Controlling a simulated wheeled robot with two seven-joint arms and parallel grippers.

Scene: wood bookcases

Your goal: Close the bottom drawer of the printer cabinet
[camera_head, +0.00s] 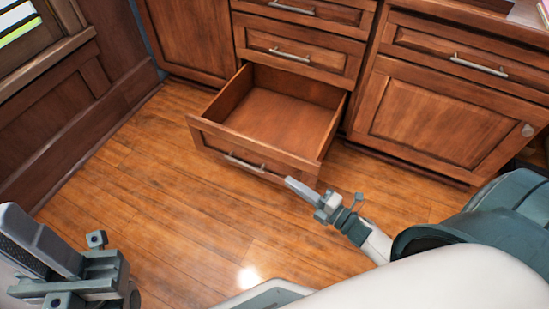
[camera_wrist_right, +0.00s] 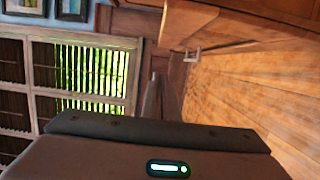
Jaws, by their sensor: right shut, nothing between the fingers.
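The bottom drawer (camera_head: 275,120) of the wooden cabinet (camera_head: 300,42) is pulled well out and empty in the head view. Its front panel (camera_head: 215,145) carries a metal handle (camera_head: 244,163). My right gripper (camera_head: 292,185) is shut and empty, with its tips close to the lower right corner of that front panel; I cannot tell whether they touch. In the right wrist view a wooden edge (camera_wrist_right: 188,20) and a metal handle (camera_wrist_right: 192,55) show near the top. My left gripper (camera_head: 42,240) is at the lower left, away from the drawer; its jaw state is unclear.
Two closed drawers (camera_head: 290,52) sit above the open one. A closed cabinet door (camera_head: 430,115) stands to its right, another (camera_head: 190,35) to its left. The wooden floor (camera_head: 150,190) is clear in front. A panelled wall (camera_head: 65,120) borders the left.

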